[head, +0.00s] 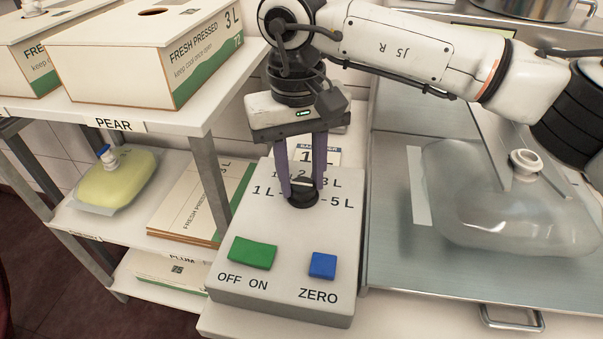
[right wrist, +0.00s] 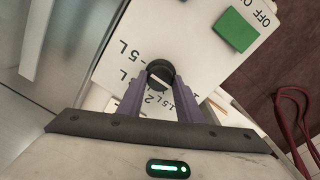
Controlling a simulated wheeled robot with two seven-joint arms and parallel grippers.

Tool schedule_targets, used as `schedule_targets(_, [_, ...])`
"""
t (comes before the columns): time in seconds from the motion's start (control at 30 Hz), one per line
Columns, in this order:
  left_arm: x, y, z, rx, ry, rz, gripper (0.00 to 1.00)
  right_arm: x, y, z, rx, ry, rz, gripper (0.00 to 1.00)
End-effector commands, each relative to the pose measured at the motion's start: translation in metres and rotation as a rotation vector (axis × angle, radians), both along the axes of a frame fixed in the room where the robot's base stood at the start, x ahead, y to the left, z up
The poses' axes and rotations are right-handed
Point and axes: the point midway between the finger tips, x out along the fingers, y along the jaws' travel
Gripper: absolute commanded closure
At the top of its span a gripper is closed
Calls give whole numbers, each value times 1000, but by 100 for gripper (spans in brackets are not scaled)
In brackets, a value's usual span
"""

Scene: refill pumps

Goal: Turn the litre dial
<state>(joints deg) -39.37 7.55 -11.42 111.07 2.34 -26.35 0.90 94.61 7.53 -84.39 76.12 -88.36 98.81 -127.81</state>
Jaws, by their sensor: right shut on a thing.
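The litre dial (head: 303,198) is a black round knob on the top face of a grey pump box (head: 285,290). Labels 1L, 2, 3L and 5L are printed around it, partly hidden by my fingers. My right gripper (head: 303,188) comes down from above and is shut on the dial's raised grip. In the right wrist view the dial (right wrist: 158,74) sits between the purple fingertips, with a pale mark across it. The exact setting cannot be read. My left gripper is not in view.
The box also has a green OFF/ON switch (head: 252,252) and a blue ZERO button (head: 323,265). A clear bag with a white cap (head: 510,205) lies on the metal surface at right. Shelves at left hold cartons (head: 150,50) and a yellow-green bag (head: 116,180).

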Motion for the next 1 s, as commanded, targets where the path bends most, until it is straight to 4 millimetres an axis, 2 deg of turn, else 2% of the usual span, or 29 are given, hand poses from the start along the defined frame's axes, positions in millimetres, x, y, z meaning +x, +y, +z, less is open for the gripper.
schedule_targets(0.03, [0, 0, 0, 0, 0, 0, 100, 1, 0, 1, 1, -3, 2, 66])
schedule_targets(0.13, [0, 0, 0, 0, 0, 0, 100, 1, 0, 1, 1, -2, 1, 49])
schedule_targets(0.43, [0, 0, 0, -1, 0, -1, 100, 0, 0, 1, 0, -1, 0, 49])
schedule_targets(0.53, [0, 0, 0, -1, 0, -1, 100, 1, 0, 8, 0, -2, -1, 49])
schedule_targets(1.0, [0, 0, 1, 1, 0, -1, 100, -1, 4, 91, 0, -3, 1, 49])
